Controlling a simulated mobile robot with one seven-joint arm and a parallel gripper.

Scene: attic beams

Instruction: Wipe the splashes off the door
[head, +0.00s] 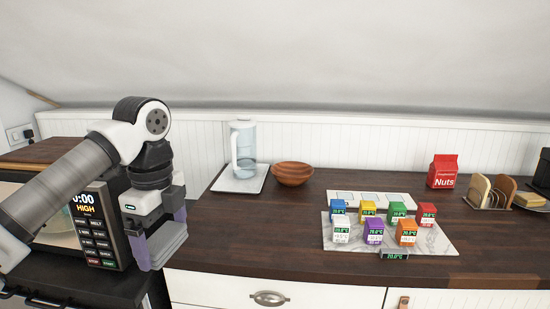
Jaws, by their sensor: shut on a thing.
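A microwave stands at the left on a dark counter, with its black control panel (95,225) reading "0:00 HIGH". Its front to the left of the panel (58,222) shows only partly, behind my arm. I cannot make out any splashes on it. My gripper (160,240) points down just to the right of the control panel. It is shut on a pale grey-lavender block (163,244), partly covered by the purple fingers. I cannot tell what the block is made of, or whether it touches the microwave.
A wooden counter holds a clear jug (243,150) on a white board, a brown bowl (292,173), several coloured cartons (373,231) on a marble slab (437,240), a red Nuts bag (442,171) and a rack of boards (490,191). The counter's front left is clear.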

